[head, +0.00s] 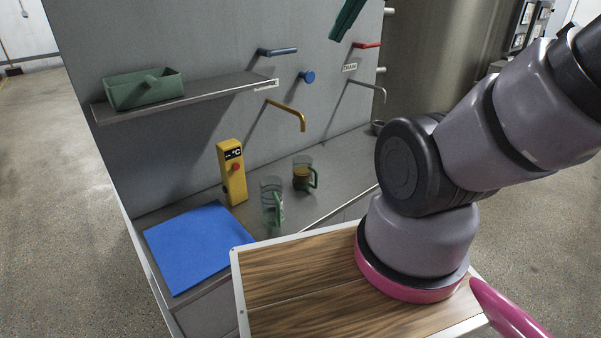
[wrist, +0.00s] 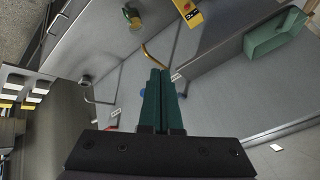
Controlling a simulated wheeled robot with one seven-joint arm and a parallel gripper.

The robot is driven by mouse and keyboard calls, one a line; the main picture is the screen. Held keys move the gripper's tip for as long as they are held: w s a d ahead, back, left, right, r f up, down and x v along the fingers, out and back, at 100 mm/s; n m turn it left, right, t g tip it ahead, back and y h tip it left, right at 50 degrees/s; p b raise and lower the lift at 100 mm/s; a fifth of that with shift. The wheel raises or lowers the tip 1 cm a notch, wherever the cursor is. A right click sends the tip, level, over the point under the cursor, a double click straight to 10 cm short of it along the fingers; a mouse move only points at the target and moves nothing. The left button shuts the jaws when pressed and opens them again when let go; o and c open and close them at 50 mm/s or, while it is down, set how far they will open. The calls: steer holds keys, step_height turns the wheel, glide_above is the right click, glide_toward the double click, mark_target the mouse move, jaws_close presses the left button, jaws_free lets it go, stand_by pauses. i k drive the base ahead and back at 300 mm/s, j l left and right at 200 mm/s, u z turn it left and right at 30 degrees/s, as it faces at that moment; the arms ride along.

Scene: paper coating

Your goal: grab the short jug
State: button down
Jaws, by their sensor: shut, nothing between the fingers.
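Two clear jugs with green handles stand upright on the grey counter. The back jug (head: 302,174) looks shorter and holds amber liquid; it seems to be the short jug. It also shows at the top of the wrist view (wrist: 131,17). The front jug (head: 270,190) looks taller and clear. My gripper's green fingers (head: 346,18) are high up by the wall panel, above and to the right of both jugs, well apart from them. In the wrist view the fingers (wrist: 163,92) are together with nothing between them.
A yellow temperature device (head: 232,172) stands left of the jugs, behind a blue mat (head: 195,245). A yellow tap (head: 288,109) juts out above the back jug. A shelf (head: 215,97) carries a green tray (head: 145,92). Blue (head: 277,52) and red (head: 367,45) handles stick out near my gripper.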

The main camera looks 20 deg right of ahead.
mark_target(303, 170)
steer(key=k+j+z, duration=0.15)
steer(key=z, duration=0.35)
steer(key=k+j+z, duration=0.15)
steer(key=z, duration=0.3)
